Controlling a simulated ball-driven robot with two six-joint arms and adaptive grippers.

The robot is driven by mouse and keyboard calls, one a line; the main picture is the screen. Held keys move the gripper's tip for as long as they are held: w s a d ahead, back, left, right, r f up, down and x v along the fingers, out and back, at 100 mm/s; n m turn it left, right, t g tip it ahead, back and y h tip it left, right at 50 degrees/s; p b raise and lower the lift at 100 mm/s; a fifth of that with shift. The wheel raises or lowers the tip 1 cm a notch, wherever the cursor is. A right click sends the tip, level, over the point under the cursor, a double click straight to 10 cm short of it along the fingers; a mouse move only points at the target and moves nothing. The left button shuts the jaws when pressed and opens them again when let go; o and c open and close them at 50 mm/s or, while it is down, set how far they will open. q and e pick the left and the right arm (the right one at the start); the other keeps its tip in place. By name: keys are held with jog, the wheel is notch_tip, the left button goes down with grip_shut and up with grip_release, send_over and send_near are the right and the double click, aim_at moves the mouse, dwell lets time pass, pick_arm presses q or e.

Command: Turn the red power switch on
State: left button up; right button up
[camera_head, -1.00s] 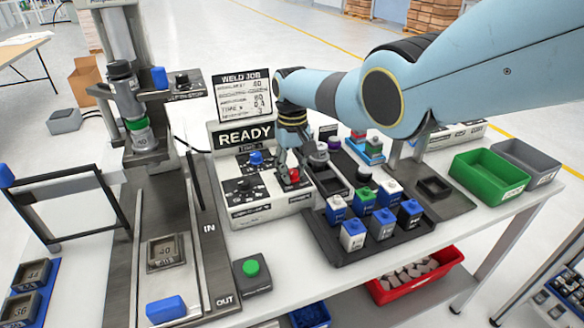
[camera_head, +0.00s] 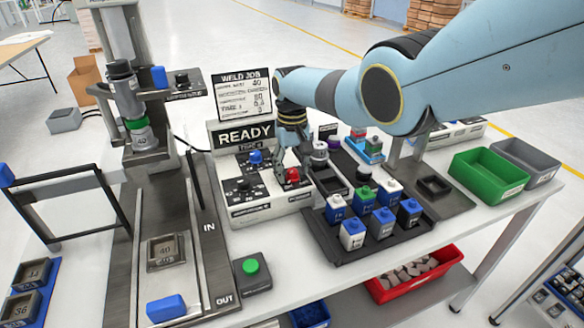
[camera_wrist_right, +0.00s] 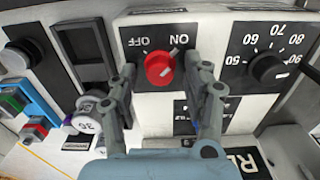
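The red power switch (camera_head: 292,175) is a round knob on the front right of the white control box (camera_head: 270,211). In the right wrist view the red knob (camera_wrist_right: 160,69) has a white pointer mark that slants toward the ON label; the OFF label is on the other side. My right gripper (camera_head: 285,173) is at the switch. In the wrist view its two fingers (camera_wrist_right: 160,72) stand apart on either side of the knob, with visible gaps, so it is open and holds nothing. My left gripper is not in view.
A READY display (camera_head: 245,135) and a weld job sign (camera_head: 243,94) stand behind the box. A black tray (camera_head: 340,250) of blue, white and green blocks is close on the right. A green-button box (camera_head: 252,270) sits in front. Another black dial (camera_wrist_right: 268,67) is beside the switch.

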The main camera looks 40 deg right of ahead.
aim_at(292, 170)
notch_tip(292, 170, up, 12)
dwell(0.6)
jog(key=shift+f, duration=0.1)
dwell(0.4)
